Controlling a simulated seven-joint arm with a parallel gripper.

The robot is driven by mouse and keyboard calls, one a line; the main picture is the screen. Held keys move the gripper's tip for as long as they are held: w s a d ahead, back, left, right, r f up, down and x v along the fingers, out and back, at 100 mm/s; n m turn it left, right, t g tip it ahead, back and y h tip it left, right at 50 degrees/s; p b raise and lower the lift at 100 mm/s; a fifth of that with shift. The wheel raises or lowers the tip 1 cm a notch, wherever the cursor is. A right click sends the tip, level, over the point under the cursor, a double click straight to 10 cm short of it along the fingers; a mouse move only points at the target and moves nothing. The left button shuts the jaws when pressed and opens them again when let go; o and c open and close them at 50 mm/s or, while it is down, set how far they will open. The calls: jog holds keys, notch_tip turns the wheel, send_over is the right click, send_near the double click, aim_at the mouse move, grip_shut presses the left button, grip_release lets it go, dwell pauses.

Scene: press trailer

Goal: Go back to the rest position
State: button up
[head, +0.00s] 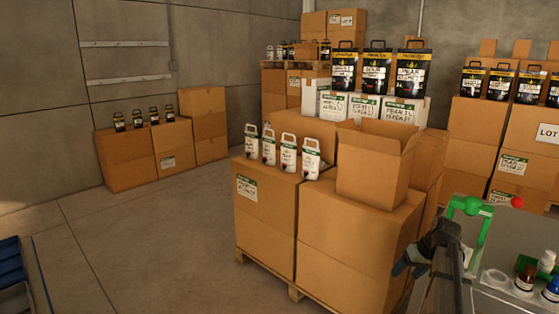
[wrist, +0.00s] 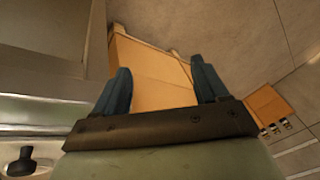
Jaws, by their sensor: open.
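My gripper (head: 407,262) is at the lower right in the head view, in front of the near cardboard boxes and left of a work surface. In the wrist view its two dark blue fingers (wrist: 163,82) stand wide apart with nothing between them. A cardboard box (wrist: 150,75) shows beyond the fingers, apart from them. My gripper is open and empty.
Stacked cartons (head: 340,240) on a pallet bear several white jugs (head: 289,152) and an open box (head: 370,170). A work surface (head: 500,305) with a green frame (head: 486,225) and small bottles (head: 525,280) is at right.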

jog(key=s+a+f+g, duration=0.2)
jog(key=s+a+f, duration=0.35)
jog(key=f, duration=0.55)
jog(key=s+a+f+g, duration=0.2)
jog(key=s+a+f, duration=0.4)
jog(key=f, duration=0.4)
jog(key=s+a+f+g, duration=0.1)
jog(key=s+a+f, duration=0.3)
jog(key=a+f, duration=0.5)
jog(key=s+a+f+g+h, duration=0.1)
jog(key=s+a+f, duration=0.1)
jog(key=s+f, duration=0.3)
jog(key=s+a+f+g, duration=0.2)
jog(key=s+f, duration=0.3)
jog(key=s, duration=0.8)
jog(key=s+a+f+g+h, duration=0.1)
jog(key=s+a+f, duration=0.2)
jog(key=s, duration=0.7)
notch_tip(320, 180, down, 3)
jog(key=shift+r+g+h, duration=0.1)
jog(key=shift+g+h, duration=0.2)
jog(key=shift+g, duration=0.1)
jog(key=shift+s, duration=0.1)
